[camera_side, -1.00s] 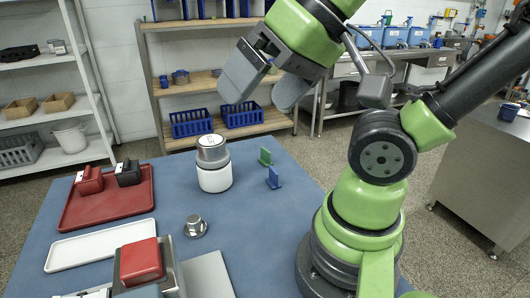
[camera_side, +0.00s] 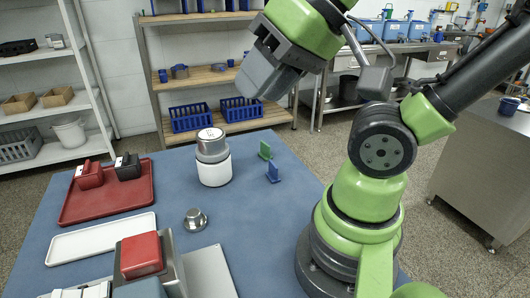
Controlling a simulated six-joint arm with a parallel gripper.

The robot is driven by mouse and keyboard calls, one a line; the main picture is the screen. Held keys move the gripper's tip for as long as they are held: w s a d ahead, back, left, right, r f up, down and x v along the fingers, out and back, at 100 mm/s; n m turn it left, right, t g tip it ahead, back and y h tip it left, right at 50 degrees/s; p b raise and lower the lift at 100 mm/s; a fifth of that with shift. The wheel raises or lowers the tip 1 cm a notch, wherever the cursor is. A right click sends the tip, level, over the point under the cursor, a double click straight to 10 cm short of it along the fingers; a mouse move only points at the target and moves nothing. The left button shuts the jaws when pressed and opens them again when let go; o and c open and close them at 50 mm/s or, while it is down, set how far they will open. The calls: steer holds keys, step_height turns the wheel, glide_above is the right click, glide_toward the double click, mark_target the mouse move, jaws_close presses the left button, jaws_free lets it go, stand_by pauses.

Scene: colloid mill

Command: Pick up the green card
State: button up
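Nothing held shows at the fingertips.
A white and silver jar (camera_side: 213,160) stands left of the cards. A small metal knob (camera_side: 195,220), a white tray (camera_side: 75,246) and a red tray (camera_side: 128,202) with red and black items lie farther left. A grey machine with a red block (camera_side: 141,255) is in front.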

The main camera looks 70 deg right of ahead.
steer(key=shift+w, duration=0.1)
steer(key=w+d+g+h, duration=0.1)
steer(key=w+d, duration=0.2)
steer(key=w, duration=0.2)
steer(key=m+g+h, duration=0.1)
steer(key=m+g, duration=0.1)
steer(key=g, duration=0.4)
glide_above(265, 155)
step_height(265, 155, down, 20)
steer(key=shift+s, duration=0.15)
step_height(265, 155, down, 5)
steer(key=shift+d+r, duration=0.15)
steer(key=shift+r, duration=0.05)
steer(key=f, duration=0.5)
steer(key=shift+w+d+f, duration=0.1)
steer(key=shift+w+f, duration=0.15)
steer(key=shift+f, duration=0.05)
